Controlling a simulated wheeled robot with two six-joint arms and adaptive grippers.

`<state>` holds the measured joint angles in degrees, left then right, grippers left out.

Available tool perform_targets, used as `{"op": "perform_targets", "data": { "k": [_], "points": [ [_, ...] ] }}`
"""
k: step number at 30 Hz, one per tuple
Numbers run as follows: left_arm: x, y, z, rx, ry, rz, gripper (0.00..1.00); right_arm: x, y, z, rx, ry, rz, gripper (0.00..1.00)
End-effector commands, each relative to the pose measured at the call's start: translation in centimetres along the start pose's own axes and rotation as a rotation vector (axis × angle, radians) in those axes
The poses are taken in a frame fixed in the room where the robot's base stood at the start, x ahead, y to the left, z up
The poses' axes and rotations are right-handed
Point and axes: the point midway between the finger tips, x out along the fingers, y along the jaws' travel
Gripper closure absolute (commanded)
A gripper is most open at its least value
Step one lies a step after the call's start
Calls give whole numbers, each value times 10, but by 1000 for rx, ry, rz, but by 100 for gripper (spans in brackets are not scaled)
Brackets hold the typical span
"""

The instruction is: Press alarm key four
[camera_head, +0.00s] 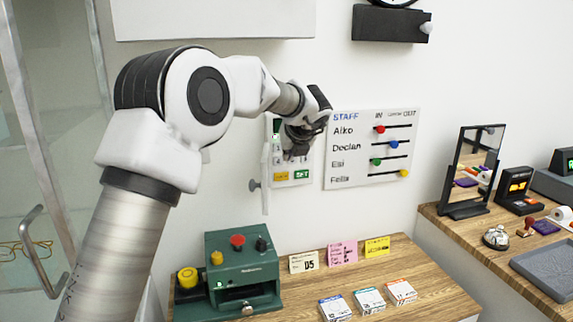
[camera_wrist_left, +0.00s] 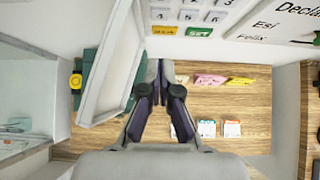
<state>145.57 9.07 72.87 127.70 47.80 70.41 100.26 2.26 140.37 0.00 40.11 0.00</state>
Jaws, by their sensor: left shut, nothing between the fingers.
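The alarm keypad (camera_head: 291,180) is a pale panel on the wall with small grey keys, a yellow key and a green SET key. Its white cover (camera_head: 265,180) hangs open to the left and shows large in the left wrist view (camera_wrist_left: 112,70). My left gripper (camera_head: 297,152) is in front of the keypad and hides much of it. In the left wrist view the gripper (camera_wrist_left: 160,78) is shut and empty, with the keypad (camera_wrist_left: 195,17) at the top edge, partly cut off. My right gripper is not in view.
A staff board (camera_head: 372,150) with sliders is right of the keypad. Below, a wooden desk (camera_head: 425,275) holds a green machine (camera_head: 243,262), note cards (camera_head: 343,253) and small boxes (camera_head: 368,302). A mirror (camera_head: 474,170) stands at right.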

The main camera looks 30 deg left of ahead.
Motion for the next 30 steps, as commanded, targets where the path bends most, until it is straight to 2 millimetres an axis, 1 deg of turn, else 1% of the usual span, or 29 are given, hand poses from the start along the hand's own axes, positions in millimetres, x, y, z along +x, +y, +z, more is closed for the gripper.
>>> {"op": "perform_targets", "data": {
  "k": [1,3,6,8,30],
  "points": [
    [-9,0,-1,2,-3,-2,100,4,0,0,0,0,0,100],
    [-20,-1,-1,2,-2,-1,100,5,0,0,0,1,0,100],
    [-30,0,-1,1,-1,0,100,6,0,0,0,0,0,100],
    [-32,0,-1,1,0,0,100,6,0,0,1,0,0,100],
    [-32,0,-1,2,1,0,100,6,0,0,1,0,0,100]
  ]
}}
